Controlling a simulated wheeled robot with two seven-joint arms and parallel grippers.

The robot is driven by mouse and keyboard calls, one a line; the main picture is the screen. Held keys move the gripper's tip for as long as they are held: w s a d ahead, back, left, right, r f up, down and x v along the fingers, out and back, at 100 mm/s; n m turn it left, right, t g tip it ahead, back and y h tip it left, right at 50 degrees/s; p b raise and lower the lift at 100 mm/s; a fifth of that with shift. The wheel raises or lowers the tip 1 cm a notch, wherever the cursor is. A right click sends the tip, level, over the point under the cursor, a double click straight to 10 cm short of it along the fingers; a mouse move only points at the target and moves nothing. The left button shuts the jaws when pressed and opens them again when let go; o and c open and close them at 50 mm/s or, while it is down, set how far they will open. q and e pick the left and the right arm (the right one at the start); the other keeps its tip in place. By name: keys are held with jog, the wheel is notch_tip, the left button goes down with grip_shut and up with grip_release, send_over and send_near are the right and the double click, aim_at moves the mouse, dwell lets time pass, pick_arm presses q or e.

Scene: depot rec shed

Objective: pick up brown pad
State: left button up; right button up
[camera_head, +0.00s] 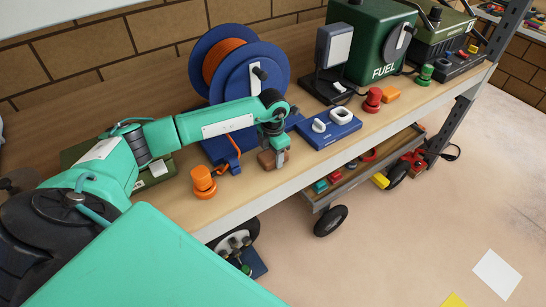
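The brown pad (266,159) is a small block near the front edge of the wooden shelf, left of the blue tray. My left gripper (276,153) points down at it from above, with a grey finger against or in front of its right side. The gripper hides part of the pad. I cannot tell whether the fingers are closed on it, or whether it rests on the shelf. My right gripper is not in view.
On the shelf (235,196) are an orange knob-like piece (203,182), a blue tray with white parts (326,127), a blue reel (251,77), a green FUEL can (371,45) and a red piece (372,99). A wheeled drawer cart (318,200) stands below.

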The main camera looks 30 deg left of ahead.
aim_at(273, 154)
pick_arm(q)
jog(key=shift+r, duration=0.2)
notch_tip(273, 154, up, 8)
jog(key=b, duration=0.3)
jog(key=shift+r+b, duration=0.25)
jog(key=shift+b, duration=0.05)
jog(key=shift+r, duration=0.55)
